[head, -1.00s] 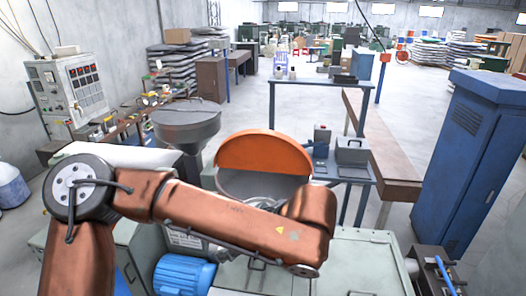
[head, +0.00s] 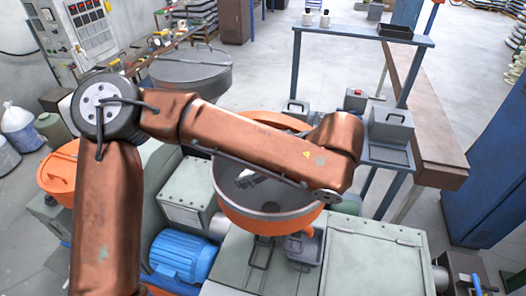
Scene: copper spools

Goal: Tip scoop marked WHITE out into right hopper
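The right hopper (head: 270,222) is a round orange bowl with a grey metal inside, near the middle of the head view. Its orange lid (head: 284,119) stands raised behind it, partly hidden by a brown arm crossing the picture. I cannot make out a scoop marked WHITE; no such lettering is readable.
A blue motor (head: 183,260) and a green-grey cabinet (head: 372,262) flank the front of the hopper. A grey box with a handle (head: 391,126) stands on a blue table behind. A grey round lidded drum (head: 190,70) is at the back left. Floor is open beyond the table.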

